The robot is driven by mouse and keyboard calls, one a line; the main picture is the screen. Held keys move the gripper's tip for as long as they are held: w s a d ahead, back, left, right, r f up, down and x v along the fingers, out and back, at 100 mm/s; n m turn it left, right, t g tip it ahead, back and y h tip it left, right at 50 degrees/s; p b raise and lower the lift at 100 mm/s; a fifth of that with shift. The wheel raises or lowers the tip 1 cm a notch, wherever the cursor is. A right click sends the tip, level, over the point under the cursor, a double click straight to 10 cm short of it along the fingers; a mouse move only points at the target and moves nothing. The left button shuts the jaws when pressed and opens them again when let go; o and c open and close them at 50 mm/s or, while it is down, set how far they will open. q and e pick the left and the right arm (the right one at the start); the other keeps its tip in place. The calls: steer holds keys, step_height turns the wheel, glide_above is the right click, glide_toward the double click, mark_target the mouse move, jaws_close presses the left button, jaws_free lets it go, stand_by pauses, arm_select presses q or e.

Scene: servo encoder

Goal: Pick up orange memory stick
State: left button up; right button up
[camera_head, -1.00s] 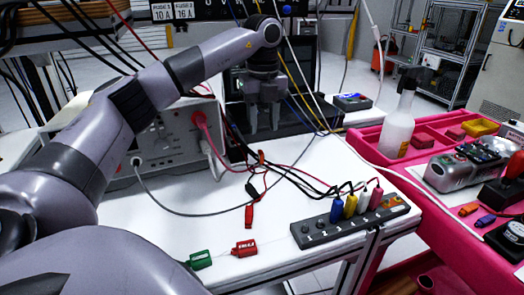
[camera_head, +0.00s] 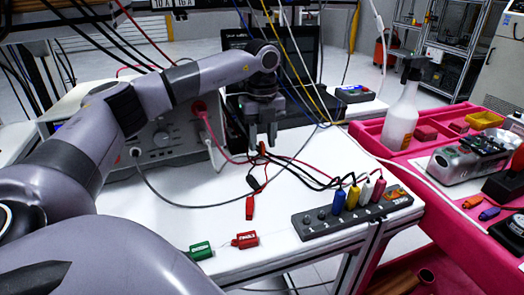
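A small orange stick (camera_head: 472,201) lies on the pink bench at the right, beside a similar blue-purple stick (camera_head: 489,213). It looks like the orange memory stick, but it is too small to be certain. My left gripper (camera_head: 262,146) points down over the back of the white table, far to the left of the orange stick. Its two fingers are apart, and I see nothing clearly held between them. An orange-red clip (camera_head: 262,149) on the leads shows at its fingertips; I cannot tell whether they touch. My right gripper is not in view.
A power strip (camera_head: 310,226) with coloured plugs stands at the white table's right side. Loose leads, a red block (camera_head: 245,240) and a green block (camera_head: 200,251) lie left of it. A spray bottle (camera_head: 401,120) and grey device (camera_head: 468,160) stand on the pink bench.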

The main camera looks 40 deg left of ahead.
arm_select(q)
jaws_close()
